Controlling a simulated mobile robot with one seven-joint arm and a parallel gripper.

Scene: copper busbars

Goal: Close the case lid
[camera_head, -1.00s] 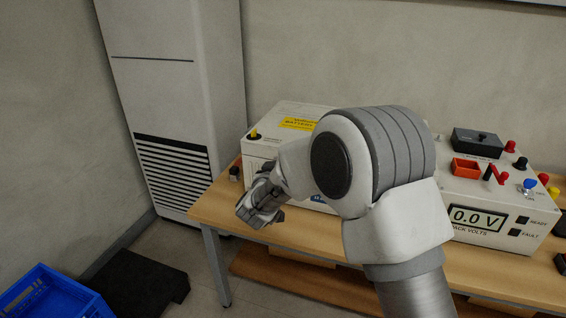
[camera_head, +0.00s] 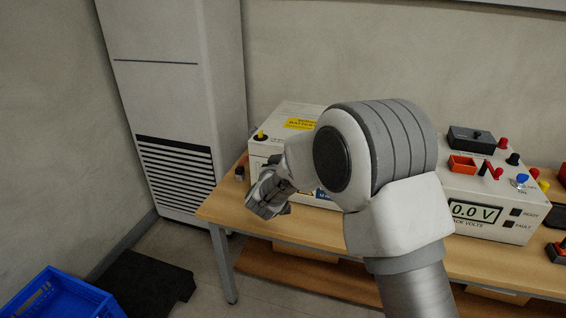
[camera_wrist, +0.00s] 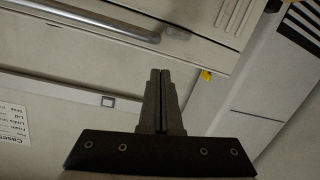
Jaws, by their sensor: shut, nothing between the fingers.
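The pale case (camera_head: 290,140), with a yellow label on top, stands at the left end of the bench. Its top looks flat from here, but my arm hides much of its front and right side, so I cannot tell how the lid sits. My gripper (camera_head: 265,208) is in front of the case's left part, low by the bench's front edge. In the wrist view its two fingers (camera_wrist: 160,74) are together with nothing between them. Beyond them are pale panels and a metal bar (camera_wrist: 110,18); I cannot tell whether the fingers touch anything.
The wooden bench (camera_head: 225,205) carries a tester box (camera_head: 480,222) reading 0.0 V at the right. A tall white cabinet (camera_head: 185,90) stands left of the bench. A blue crate (camera_head: 60,298) is on the floor at lower left. A printed label (camera_wrist: 12,125) shows in the wrist view.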

